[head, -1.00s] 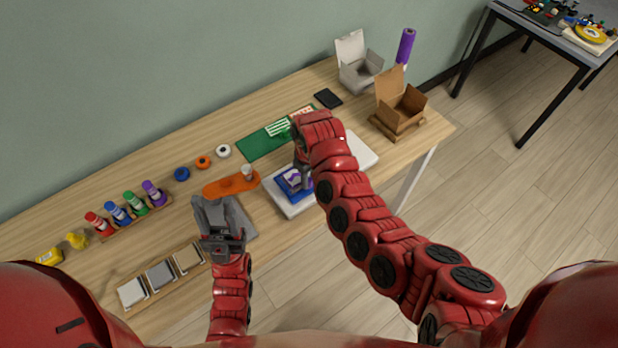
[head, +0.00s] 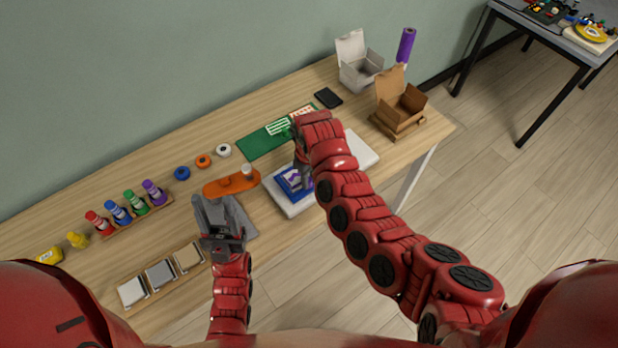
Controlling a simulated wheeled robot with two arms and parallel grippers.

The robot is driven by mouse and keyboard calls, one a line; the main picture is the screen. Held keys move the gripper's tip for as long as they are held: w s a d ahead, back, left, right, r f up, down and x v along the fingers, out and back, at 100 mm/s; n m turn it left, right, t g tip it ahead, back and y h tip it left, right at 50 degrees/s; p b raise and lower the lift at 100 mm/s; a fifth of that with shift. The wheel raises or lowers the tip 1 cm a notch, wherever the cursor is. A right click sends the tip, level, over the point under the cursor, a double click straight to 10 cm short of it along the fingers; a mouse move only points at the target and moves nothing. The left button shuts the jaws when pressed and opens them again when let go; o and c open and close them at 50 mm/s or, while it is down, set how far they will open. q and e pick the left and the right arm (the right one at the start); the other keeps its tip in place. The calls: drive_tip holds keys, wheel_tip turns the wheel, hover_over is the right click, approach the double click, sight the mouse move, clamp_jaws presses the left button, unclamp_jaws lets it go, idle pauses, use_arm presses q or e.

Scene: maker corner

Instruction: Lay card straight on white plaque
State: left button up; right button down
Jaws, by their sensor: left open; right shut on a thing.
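A blue card (head: 291,188) with a white and purple print is over a white plaque (head: 290,212) near the table's front edge. My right gripper (head: 301,172) is shut on the card at its upper right side. The arm hides part of the card, and I cannot tell whether the card touches the plaque. The plaque's white rim shows along the left and front of the card. My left gripper (head: 220,215) is open and empty, left of the plaque, over a grey pad.
An orange board (head: 232,184) lies just beyond my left gripper. A green mat (head: 262,143) with striped cards is behind the plaque. Another white slab (head: 362,152) lies to the right, partly behind my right arm. Bottles, tape rolls and open boxes (head: 402,107) stand around.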

drive_tip(key=shift+f, duration=0.25)
drive_tip(key=c, duration=0.6)
unclamp_jaws()
drive_tip(key=shift+w+r+b, duration=0.1)
drive_tip(key=shift+r+b, duration=0.2)
drive_tip(key=shift+r, duration=0.25)
wheel_tip(320, 180, up, 4)
drive_tip(key=shift+r+b, duration=0.1)
drive_tip(key=shift+b, duration=0.6)
drive_tip(key=shift+r+p, duration=1.2)
drive_tip(key=shift+r, duration=4.9)
